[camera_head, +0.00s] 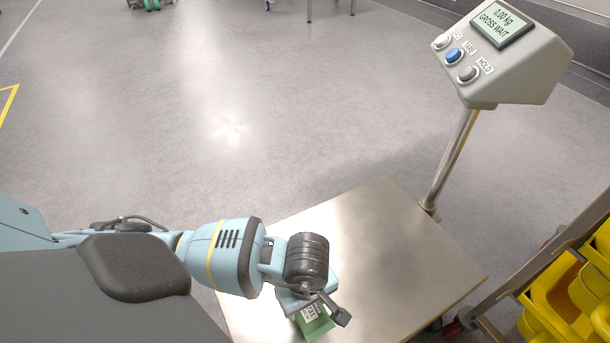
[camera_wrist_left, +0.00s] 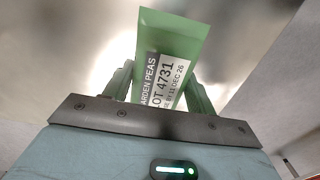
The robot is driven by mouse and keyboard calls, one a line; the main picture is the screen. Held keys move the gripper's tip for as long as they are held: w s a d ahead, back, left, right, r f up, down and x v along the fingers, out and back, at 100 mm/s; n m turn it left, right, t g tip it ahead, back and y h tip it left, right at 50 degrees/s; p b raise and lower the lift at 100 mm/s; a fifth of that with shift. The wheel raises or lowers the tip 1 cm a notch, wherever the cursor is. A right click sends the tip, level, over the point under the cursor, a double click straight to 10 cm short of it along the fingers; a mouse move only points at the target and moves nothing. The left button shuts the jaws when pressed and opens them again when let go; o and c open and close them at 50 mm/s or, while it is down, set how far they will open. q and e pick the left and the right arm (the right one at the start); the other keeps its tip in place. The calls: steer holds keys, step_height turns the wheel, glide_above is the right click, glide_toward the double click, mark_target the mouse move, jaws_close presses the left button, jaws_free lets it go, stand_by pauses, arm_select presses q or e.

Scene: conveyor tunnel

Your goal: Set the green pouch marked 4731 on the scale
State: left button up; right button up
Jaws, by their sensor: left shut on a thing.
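My left gripper (camera_head: 316,303) is shut on the green pouch (camera_head: 316,327) over the near part of the scale's metal plate (camera_head: 400,230). In the left wrist view the pouch (camera_wrist_left: 172,40) stands between the two fingers (camera_wrist_left: 160,90), its white label reading garden peas and 4731. I cannot tell whether the pouch touches the plate; the gripper hides part of it. The scale's display (camera_head: 503,22) on its post reads 0.00 kg, with "GROSS WAIT" below. My right gripper is not in view.
The scale's post (camera_head: 452,155) rises at the plate's right back corner, its head carrying several buttons. A metal-framed rack with yellow bins (camera_head: 555,295) stands to the right. The rest of the plate is bare, and the grey floor (camera_head: 220,90) beyond is open.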

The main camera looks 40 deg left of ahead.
arm_select(q)
steer(key=shift+w+a, duration=0.15)
steer(key=shift+a, duration=0.1)
